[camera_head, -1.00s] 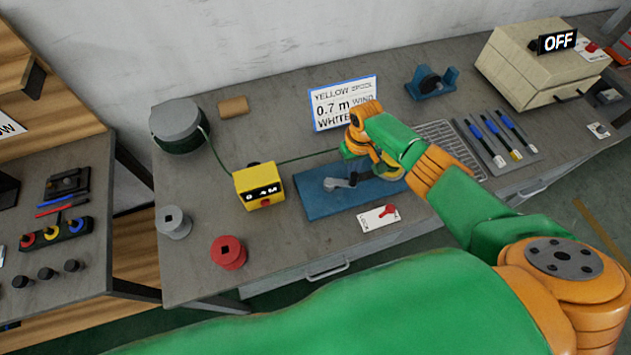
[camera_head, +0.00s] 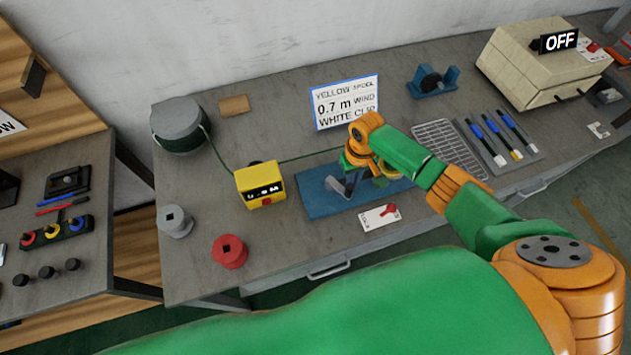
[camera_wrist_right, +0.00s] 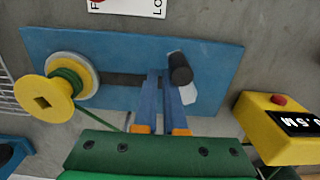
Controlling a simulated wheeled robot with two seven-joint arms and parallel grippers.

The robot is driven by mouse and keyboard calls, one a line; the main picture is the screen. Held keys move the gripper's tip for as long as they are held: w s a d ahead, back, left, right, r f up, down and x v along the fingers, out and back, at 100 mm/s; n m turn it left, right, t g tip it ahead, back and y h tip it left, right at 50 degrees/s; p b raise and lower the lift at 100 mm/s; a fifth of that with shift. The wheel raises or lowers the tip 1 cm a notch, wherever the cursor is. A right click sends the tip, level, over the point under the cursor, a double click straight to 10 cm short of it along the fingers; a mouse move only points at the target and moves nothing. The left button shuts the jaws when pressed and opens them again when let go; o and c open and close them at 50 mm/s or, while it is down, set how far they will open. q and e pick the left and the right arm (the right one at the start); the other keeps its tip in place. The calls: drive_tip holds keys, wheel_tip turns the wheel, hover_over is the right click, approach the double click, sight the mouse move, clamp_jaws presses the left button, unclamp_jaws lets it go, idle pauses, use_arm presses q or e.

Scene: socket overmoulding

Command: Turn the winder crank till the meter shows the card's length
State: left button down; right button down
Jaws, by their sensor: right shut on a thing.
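The blue winder (camera_head: 318,201) lies on the bench with its crank (camera_head: 340,187) at its left part. My right gripper (camera_head: 352,172) reaches down over it. In the right wrist view, my right gripper (camera_wrist_right: 164,75) is shut on the crank's black handle (camera_wrist_right: 180,70). A yellow spool (camera_wrist_right: 45,103) with green cord wound on it sits on the winder's shaft. My left gripper is out of view.
A green cord drum (camera_head: 180,126) stands at the back left, its cord running to the meter. A grey spool (camera_head: 174,221) and a red spool (camera_head: 230,251) stand front left. A small lock card (camera_head: 380,217) lies in front of the winder. A wire rack (camera_head: 450,148) lies to the right.

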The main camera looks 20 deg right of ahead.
drive_tip(key=shift+s+f, duration=0.15)
drive_tip(key=shift+s, duration=0.15)
